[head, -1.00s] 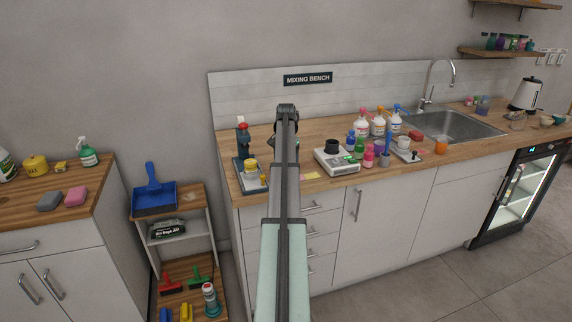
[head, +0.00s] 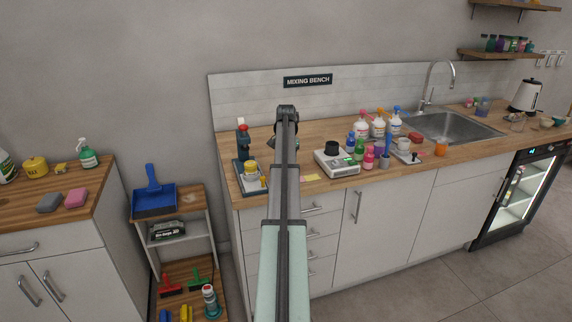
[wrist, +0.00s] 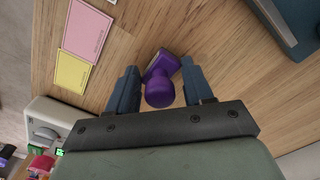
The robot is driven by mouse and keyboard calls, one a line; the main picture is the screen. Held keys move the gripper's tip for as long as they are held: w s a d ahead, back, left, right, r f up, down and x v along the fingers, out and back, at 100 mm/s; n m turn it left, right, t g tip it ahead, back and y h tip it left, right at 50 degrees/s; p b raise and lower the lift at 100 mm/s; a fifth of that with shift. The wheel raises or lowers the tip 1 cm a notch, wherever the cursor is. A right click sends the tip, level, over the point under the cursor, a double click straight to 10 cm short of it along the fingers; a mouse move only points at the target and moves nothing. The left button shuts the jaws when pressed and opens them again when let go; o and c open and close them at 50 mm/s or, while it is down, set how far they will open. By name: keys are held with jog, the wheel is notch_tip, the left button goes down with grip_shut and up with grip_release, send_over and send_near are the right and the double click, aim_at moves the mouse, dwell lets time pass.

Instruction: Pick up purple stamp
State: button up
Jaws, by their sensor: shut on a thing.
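The purple stamp (wrist: 161,89) is between the two fingers of my gripper (wrist: 160,68) in the wrist view, its rounded knob towards the palm and its squarish end towards the wooden counter. The gripper is shut on it. I cannot tell whether the stamp touches the counter or is just above it. In the head view my arm hides the stamp and most of the gripper.
Pink (wrist: 86,32) and yellow (wrist: 72,71) notes lie beside the gripper. A white scale (head: 337,162) stands to the right, with several bottles beyond. A grey-based device (head: 249,177) stands to the left. Bare counter surrounds the stamp.

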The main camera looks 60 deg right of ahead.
notch_tip(320, 180, up, 10)
jog(key=shift+f, duration=0.15)
dwell(0.3)
jog(key=o, duration=0.4)
jog(key=shift+c, duration=1.3)
jog(key=o, duration=0.3)
jog(key=shift+c, duration=1.2)
jog(key=s+a+f, duration=0.3)
jog(key=a, duration=0.8)
jog(key=shift+w+d+f, duration=0.1)
jog(key=shift+w+f, duration=0.05)
jog(key=shift+f, duration=1.3)
jog(key=shift+w+f, duration=0.1)
jog(key=shift+f, duration=1.35)
